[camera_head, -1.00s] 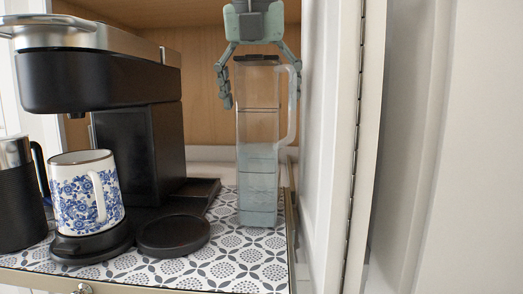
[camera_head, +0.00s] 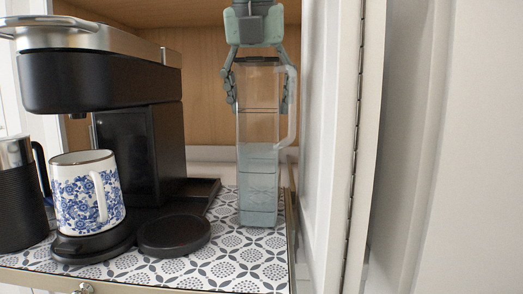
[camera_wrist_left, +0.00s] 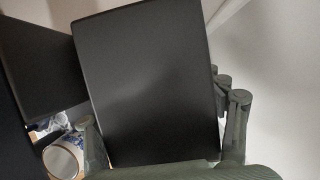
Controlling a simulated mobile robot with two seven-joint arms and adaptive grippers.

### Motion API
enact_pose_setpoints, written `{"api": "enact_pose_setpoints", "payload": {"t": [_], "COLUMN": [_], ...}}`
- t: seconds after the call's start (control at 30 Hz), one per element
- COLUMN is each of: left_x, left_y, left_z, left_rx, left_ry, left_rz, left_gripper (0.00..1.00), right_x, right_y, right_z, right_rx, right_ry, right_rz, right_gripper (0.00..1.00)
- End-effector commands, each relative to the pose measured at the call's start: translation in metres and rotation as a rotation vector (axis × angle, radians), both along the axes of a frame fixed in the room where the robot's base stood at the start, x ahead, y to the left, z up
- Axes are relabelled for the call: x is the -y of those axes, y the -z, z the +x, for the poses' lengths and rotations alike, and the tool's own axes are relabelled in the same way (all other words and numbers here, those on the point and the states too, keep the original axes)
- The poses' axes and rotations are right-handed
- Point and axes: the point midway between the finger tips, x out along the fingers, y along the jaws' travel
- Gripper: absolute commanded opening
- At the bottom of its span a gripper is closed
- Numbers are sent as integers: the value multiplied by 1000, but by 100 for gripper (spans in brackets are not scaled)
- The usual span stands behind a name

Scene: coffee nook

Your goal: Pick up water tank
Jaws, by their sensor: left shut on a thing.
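The water tank (camera_head: 258,165) is a tall clear pitcher with a dark lid and a handle on its right side. It stands upright on the patterned shelf mat, partly filled with water. My left gripper (camera_head: 259,98) comes down over its top, with one finger on each side, shut on the upper part of the tank. In the left wrist view the dark lid (camera_wrist_left: 148,82) fills the middle, with gripper fingers (camera_wrist_left: 236,122) at its right edge. My right gripper is in neither view.
A black coffee machine (camera_head: 140,140) stands left of the tank. A blue-and-white floral mug (camera_head: 80,200) sits on its base, beside a dark round pad (camera_head: 173,236) and a black canister (camera_head: 18,205). A white cabinet side (camera_head: 325,150) is close on the right.

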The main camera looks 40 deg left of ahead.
Motion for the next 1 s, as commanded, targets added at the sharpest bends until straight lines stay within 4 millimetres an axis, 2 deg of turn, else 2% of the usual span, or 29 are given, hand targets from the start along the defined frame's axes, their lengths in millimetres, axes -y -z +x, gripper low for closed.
{"api": "enact_pose_setpoints", "payload": {"t": [0.07, 0.47, 0.6, 0.77, 1.0], "left_x": [0, 0, 0, 0, 1], "left_y": [7, -2, -19, -50, -87], "left_z": [-1, 0, 0, 1, 1], "left_rx": [-16, -12, -7, -3, -1], "left_ry": [-1, -1, -1, -1, 1], "left_rz": [1, 1, 0, -3, -1], "left_gripper": [11, 9, 2, 2, 2], "right_x": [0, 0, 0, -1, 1], "right_y": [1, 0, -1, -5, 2], "right_z": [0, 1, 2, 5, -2], "right_rx": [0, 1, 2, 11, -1], "right_ry": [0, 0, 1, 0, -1], "right_rz": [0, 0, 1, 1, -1], "right_gripper": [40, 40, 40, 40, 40]}}
